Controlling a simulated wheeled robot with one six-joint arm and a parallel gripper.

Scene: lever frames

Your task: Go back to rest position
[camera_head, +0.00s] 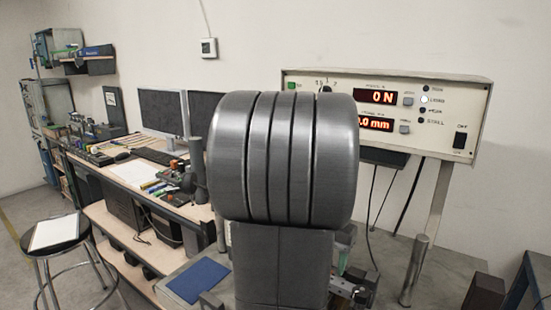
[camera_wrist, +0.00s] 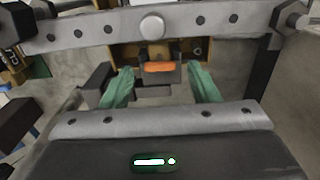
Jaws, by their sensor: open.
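In the wrist view my gripper (camera_wrist: 161,72) has two green fingers spread apart with a clear gap between them. No object is held between them. An orange piece (camera_wrist: 159,67) on a dark mount shows beyond the gap, between the fingertips in the picture. A grey metal bar (camera_wrist: 100,29) with holes and a round knob crosses the top of that view.
A control box (camera_head: 385,110) with red readouts, "0 N" on the upper one, stands behind at right. A desk with monitors (camera_head: 160,112) is at left, a stool (camera_head: 58,235) in front of it. A blue pad (camera_head: 199,280) and a metal post (camera_head: 414,270) are near my arm.

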